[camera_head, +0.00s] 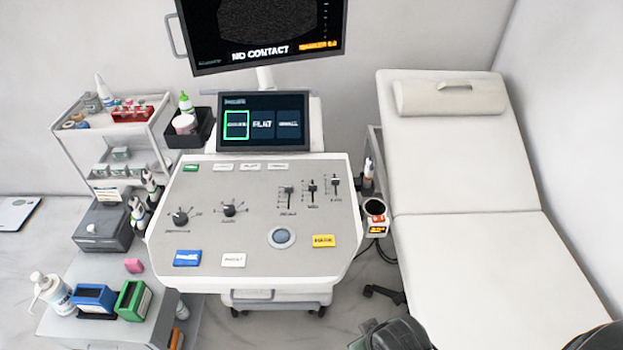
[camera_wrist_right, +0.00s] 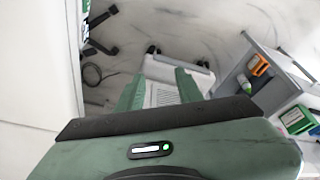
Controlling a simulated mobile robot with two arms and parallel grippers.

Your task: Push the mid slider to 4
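The console panel (camera_head: 215,215) carries three vertical sliders at its upper right. The mid slider (camera_head: 312,188) has a dark knob on a short track between the left slider (camera_head: 289,192) and the right slider (camera_head: 335,182). Its scale marks and label are too small to read. Nothing touches the sliders. In the right wrist view my right gripper (camera_wrist_right: 160,76) shows two green fingers standing apart with nothing between them. It points down toward the floor and the console's base, away from the sliders. My left gripper is in neither view.
A small screen (camera_head: 263,122) stands behind the panel, below a large monitor (camera_head: 262,32) reading "NO CONTACT". Two knobs (camera_head: 181,216) (camera_head: 229,210) and coloured buttons share the panel. Carts with bottles stand left.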

